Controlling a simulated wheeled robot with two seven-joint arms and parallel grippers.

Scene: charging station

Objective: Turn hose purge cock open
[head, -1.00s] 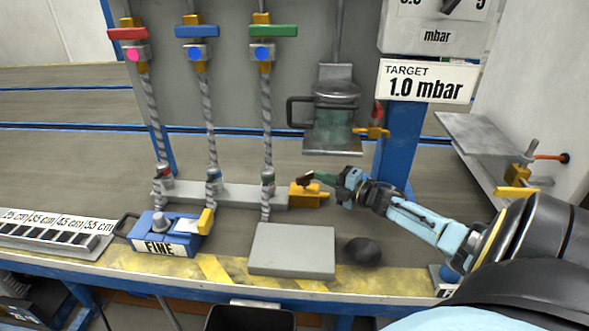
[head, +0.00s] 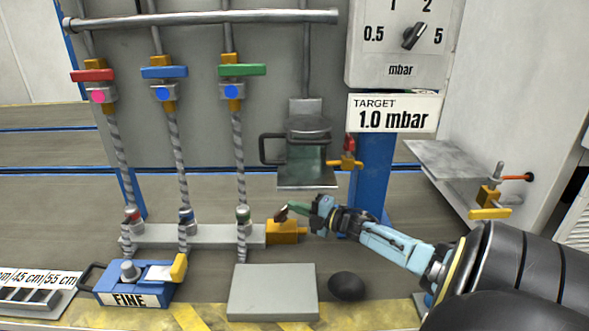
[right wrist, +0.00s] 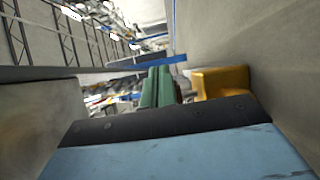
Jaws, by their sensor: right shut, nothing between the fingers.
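A brass cock (head: 283,232) sits at the right end of the grey hose manifold (head: 160,235), and I take it for the hose purge cock. A small dark red-brown piece (head: 281,214) shows just above it, apparently its handle. My right gripper (head: 296,208) reaches in from the right with green fingers shut and empty. Its tips are right at the dark piece; I cannot tell whether they touch it. In the right wrist view the green fingers (right wrist: 158,88) lie together, with the brass body (right wrist: 221,82) to their right. My left gripper is out of view.
Twisted hoses hang from red, blue and green-handled valves (head: 242,70) to the manifold. A cup on a bracket (head: 308,160) and a red-handled brass cock (head: 346,160) stand behind my gripper. A grey block (head: 272,292), black lump (head: 347,285) and FINE box (head: 130,290) lie in front.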

